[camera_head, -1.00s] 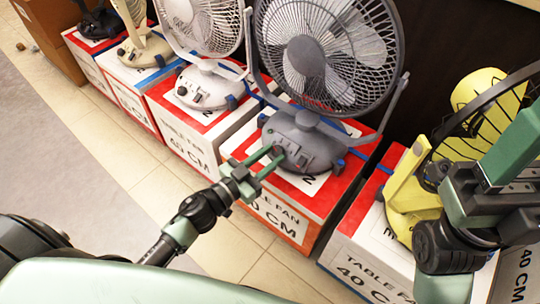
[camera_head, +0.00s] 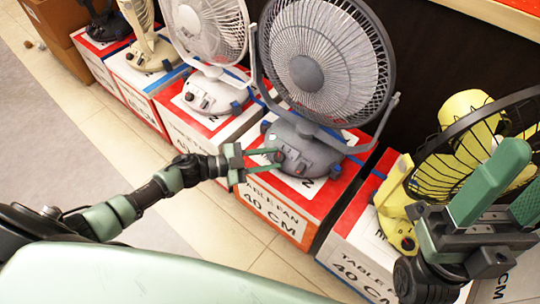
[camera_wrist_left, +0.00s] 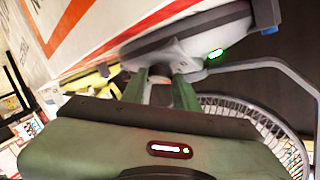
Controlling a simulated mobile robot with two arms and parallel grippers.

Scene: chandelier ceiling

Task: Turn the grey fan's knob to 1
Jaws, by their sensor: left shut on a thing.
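The grey fan (camera_head: 322,148) stands on a red and white box, its round cage (camera_head: 330,75) tilted upward. Its base has a knob and switches on the front panel. My left gripper (camera_head: 278,158) reaches in from the left, with its fingertips at the knob on the panel's left side. It is shut on the knob, which the fingers largely hide. In the left wrist view, both green fingers (camera_wrist_left: 162,80) meet the grey fan base (camera_wrist_left: 185,40), and a small green light shows beside them. The knob's setting is not readable. My right gripper (camera_head: 508,185) is open and empty at the right.
A white fan (camera_head: 215,90) stands left of the grey one, with a beige fan (camera_head: 150,50) further left. A yellow fan (camera_head: 395,210) is on a box at the right, close to my right gripper. The tiled floor (camera_head: 215,225) in front is clear.

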